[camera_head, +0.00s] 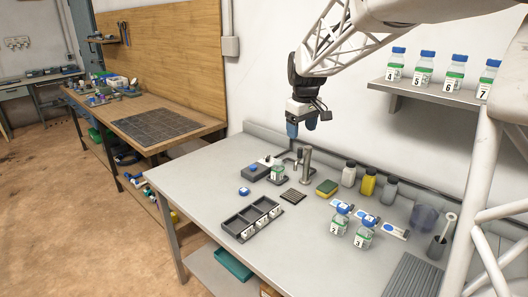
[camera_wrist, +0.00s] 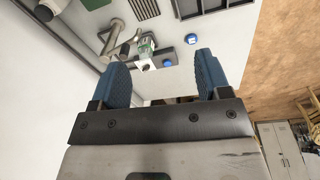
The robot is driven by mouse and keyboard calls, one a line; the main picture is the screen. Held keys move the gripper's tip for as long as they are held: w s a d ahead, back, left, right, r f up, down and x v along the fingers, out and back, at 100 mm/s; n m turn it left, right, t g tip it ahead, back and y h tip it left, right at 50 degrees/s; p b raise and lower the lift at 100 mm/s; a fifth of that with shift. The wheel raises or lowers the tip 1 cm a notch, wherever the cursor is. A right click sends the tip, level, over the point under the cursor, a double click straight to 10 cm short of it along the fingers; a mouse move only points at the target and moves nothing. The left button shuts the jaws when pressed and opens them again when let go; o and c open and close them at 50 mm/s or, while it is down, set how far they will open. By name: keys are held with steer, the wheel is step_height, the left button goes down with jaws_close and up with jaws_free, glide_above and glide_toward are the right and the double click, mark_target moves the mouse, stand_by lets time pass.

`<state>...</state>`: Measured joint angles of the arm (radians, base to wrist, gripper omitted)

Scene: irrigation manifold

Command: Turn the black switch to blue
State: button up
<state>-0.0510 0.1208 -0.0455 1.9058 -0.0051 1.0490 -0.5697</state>
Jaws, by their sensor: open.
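My gripper (camera_head: 302,127) is open and empty, with blue fingers pointing down, high above the back of the grey workbench. Its two fingers also show in the wrist view (camera_wrist: 160,68), well apart. Below it, a small dark grey box (camera_head: 253,173) with a blue spot on top stands left of the metal tap. The box also shows between the fingers in the wrist view (camera_wrist: 163,53). I cannot make out a black switch clearly or tell which way it points. The gripper touches nothing.
A metal tap (camera_head: 307,162) and a labelled bottle (camera_head: 278,172) stand beside the box. A blue cap (camera_head: 244,191) and a compartment tray (camera_head: 236,224) lie in front. A wall shelf (camera_head: 420,91) holds several bottles.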

steer(key=w+a+f+n, duration=0.2)
steer(key=w+f, duration=0.2)
steer(key=w, duration=0.5)
steer(key=w+a+f+n, duration=0.1)
steer(key=w+f, duration=0.2)
steer(key=w, duration=0.7)
steer(key=n+g, duration=0.1)
steer(key=n, duration=0.3)
glide_above(268, 157)
step_height(268, 157, down, 14)
steer(key=shift+s+d+r, duration=0.1)
steer(key=shift+d+r, duration=0.05)
steer(key=shift+r, duration=0.05)
steer(key=shift+w+f, duration=0.3)
steer(key=shift+f, duration=0.1)
steer(key=shift+f, duration=3.8)
steer(key=c, duration=0.9)
